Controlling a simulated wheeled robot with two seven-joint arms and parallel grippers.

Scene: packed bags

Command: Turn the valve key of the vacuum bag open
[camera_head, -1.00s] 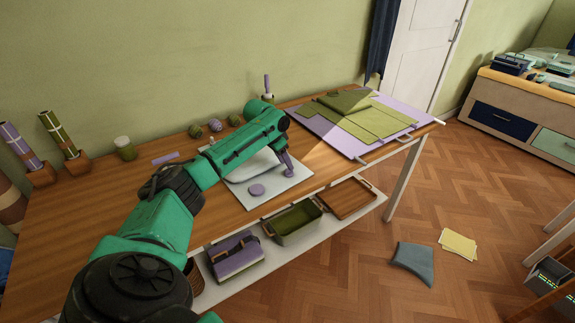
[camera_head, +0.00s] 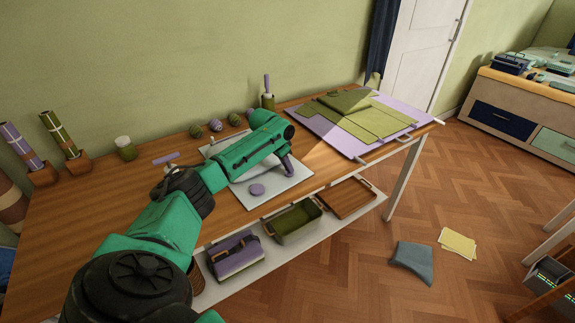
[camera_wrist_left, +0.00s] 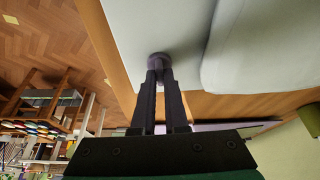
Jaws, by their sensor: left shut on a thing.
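The pale vacuum bag (camera_wrist_left: 255,50) lies on a light board (camera_head: 292,188) on the wooden table, largely hidden behind my arm in the head view. My left gripper (camera_head: 289,172) reaches down at the board's right side. In the left wrist view my left gripper (camera_wrist_left: 160,72) is shut on a small dark purple knob, seemingly the valve key (camera_wrist_left: 159,57), beside the bag's puffed edge. The fingers hide most of the key, so I cannot tell its angle. A flat purple disc (camera_head: 257,189) lies on the board near the front. My right gripper is out of view.
A lilac mat with green folded panels (camera_head: 360,118) fills the table's right end. Several small balls and a green bottle (camera_head: 268,101) stand along the wall. A green-and-white jar (camera_head: 125,148) stands at left. A lower shelf holds a green bin (camera_head: 293,223).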

